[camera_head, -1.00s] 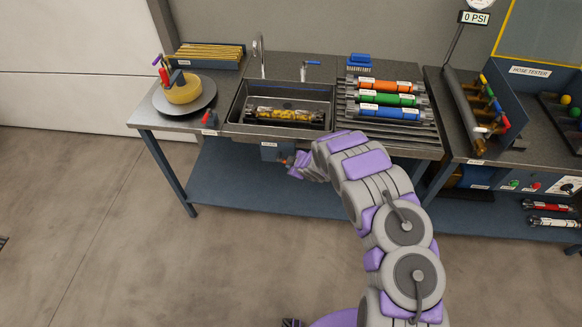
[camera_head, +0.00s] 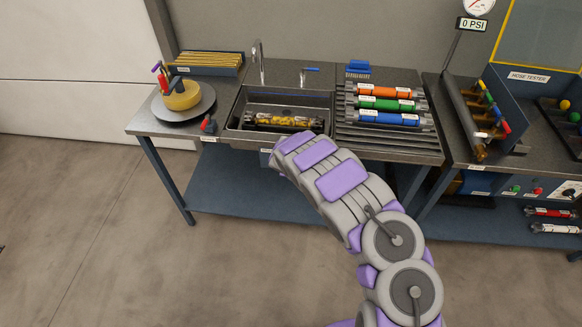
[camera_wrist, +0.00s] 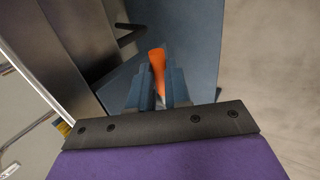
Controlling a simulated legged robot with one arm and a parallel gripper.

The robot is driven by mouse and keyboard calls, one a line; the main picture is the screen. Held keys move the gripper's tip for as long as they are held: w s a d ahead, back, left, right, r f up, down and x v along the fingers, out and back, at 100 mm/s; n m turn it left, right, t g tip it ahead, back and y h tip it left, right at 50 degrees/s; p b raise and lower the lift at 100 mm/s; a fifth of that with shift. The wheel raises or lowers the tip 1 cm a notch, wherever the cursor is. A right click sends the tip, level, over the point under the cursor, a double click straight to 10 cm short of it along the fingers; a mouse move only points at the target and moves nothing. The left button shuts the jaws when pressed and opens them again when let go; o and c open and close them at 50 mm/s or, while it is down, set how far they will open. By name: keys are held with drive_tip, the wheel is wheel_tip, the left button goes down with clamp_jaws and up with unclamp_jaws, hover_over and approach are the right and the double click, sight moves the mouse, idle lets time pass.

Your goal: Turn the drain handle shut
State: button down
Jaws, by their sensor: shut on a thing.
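In the wrist view an orange handle (camera_wrist: 157,68) stands between the two blue-grey fingers of my gripper (camera_wrist: 158,88), which is shut on it. A grey metal surface lies to its left and a blue panel behind it. In the head view my arm reaches to the front of the sink (camera_head: 236,118), and it hides my gripper and the handle. The sink holds a dark-ended yellow cylinder (camera_head: 283,121) lying on its side.
A blue-handled tap (camera_head: 308,71) stands behind the sink. Orange, green and blue cylinders (camera_head: 388,104) lie on the ribbed drainboard at right. A round turntable (camera_head: 166,112) stands at left. The lower blue shelf (camera_head: 235,195) is bare below the sink.

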drive_tip(key=shift+a, duration=0.1)
drive_tip(key=c, duration=1.1)
unclamp_jaws()
drive_tip(key=shift+a, duration=0.2)
drive_tip(key=shift+d, duration=0.2)
drive_tip(key=p+v, duration=0.5)
drive_tip(key=v, duration=1.2)
drive_tip(key=shift+a, duration=0.15)
